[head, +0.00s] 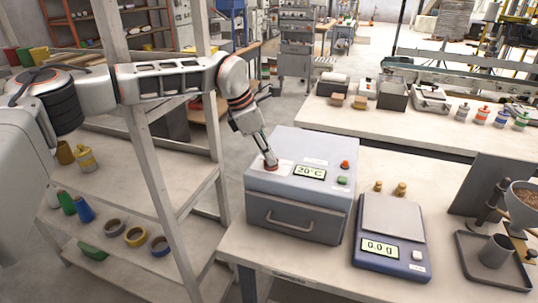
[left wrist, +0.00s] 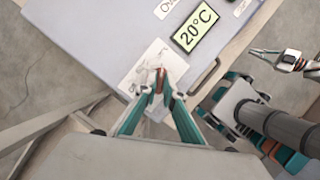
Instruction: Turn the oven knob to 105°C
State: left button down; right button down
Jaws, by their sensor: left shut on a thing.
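The oven (head: 300,205) is a grey-blue box with a front handle, standing on the table. Its display (head: 311,172) reads 20°C, also in the left wrist view (left wrist: 195,27). The knob (head: 271,167) sits on a white dial plate (left wrist: 137,80) on the oven's top, left of the display. My left gripper (left wrist: 160,88) reaches down from above and is shut on the knob, covering most of it; a reddish part shows between the fingertips. The dial marks are mostly hidden or too small to read. Part of my right gripper (left wrist: 285,60) shows at the right of the left wrist view.
A red button (head: 345,164) and a green button (head: 342,180) sit right of the display. A scale (head: 390,257) reading 0.0 g stands right of the oven. A shelf rack (head: 160,165) with tape rolls and bottles stands to the left, under my left arm.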

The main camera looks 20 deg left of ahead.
pick_arm(q)
jog(key=c, duration=2.2)
grip_release()
jog(key=shift+o, duration=0.2)
jog(key=shift+r, duration=0.1)
jog(key=v, duration=1.2)
